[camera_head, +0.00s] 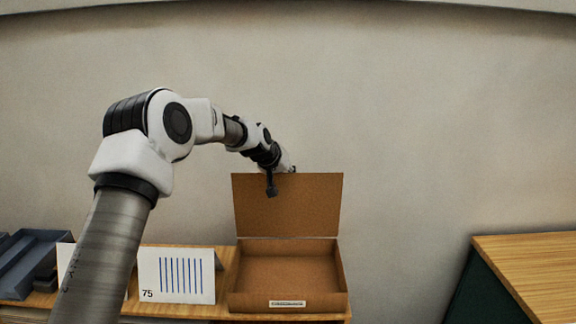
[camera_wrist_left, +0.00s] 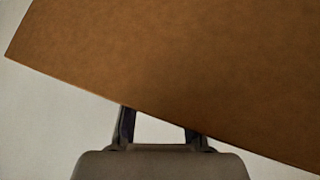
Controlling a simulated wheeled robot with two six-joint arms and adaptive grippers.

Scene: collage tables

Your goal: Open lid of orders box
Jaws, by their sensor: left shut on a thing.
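The orders box (camera_head: 289,299) is a brown cardboard box with a small white label on its front, standing on a wooden table. Its lid (camera_head: 288,208) stands upright at the back edge, and the inside of the box shows empty. My left gripper (camera_head: 287,169) is at the lid's top edge, left of its middle, and is shut on the lid. In the left wrist view, the lid (camera_wrist_left: 190,60) fills much of the picture and hides the fingertips; the finger bases (camera_wrist_left: 158,128) show below its edge. My right gripper is not in view.
A white card (camera_head: 177,276) with blue stripes and the number 75 stands left of the box. A dark grey tray (camera_head: 30,262) is at the far left. Another wooden-topped table (camera_head: 535,262) is at the right, with a gap between. A plain wall is behind.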

